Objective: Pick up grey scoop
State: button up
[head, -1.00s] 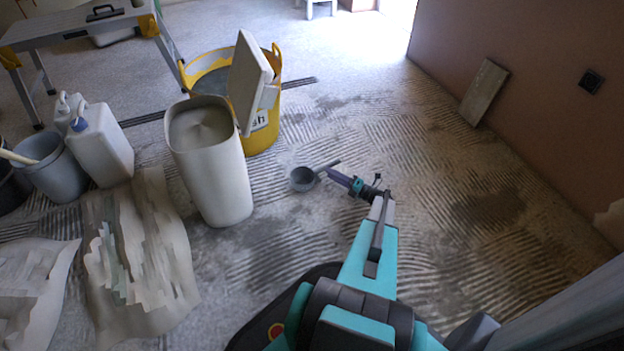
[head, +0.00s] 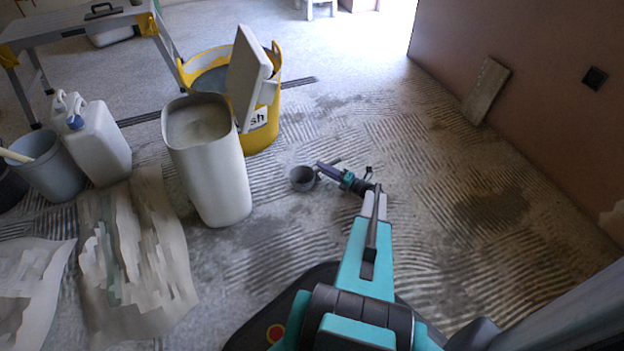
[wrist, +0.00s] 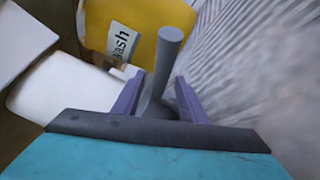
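The grey scoop (head: 302,179) rests on the ridged floor to the right of the tall white bin. In the head view its handle runs to the right and is partly hidden by my gripper (head: 327,171). In the wrist view the round grey handle (wrist: 168,55) rises between the two purple fingers of my gripper (wrist: 159,92). The fingers are apart, with a gap visible on either side of the handle. The scoop's cup cannot be made out clearly in the wrist view.
A tall white bin (head: 215,170) stands left of the scoop, its raised lid (head: 247,75) leaning up. A yellow bucket (head: 262,133) stands behind it. Crumpled sheets (head: 135,260) lie at left.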

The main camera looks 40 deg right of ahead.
jog(key=shift+w, duration=0.3)
jog(key=shift+c, duration=0.3)
grip_shut()
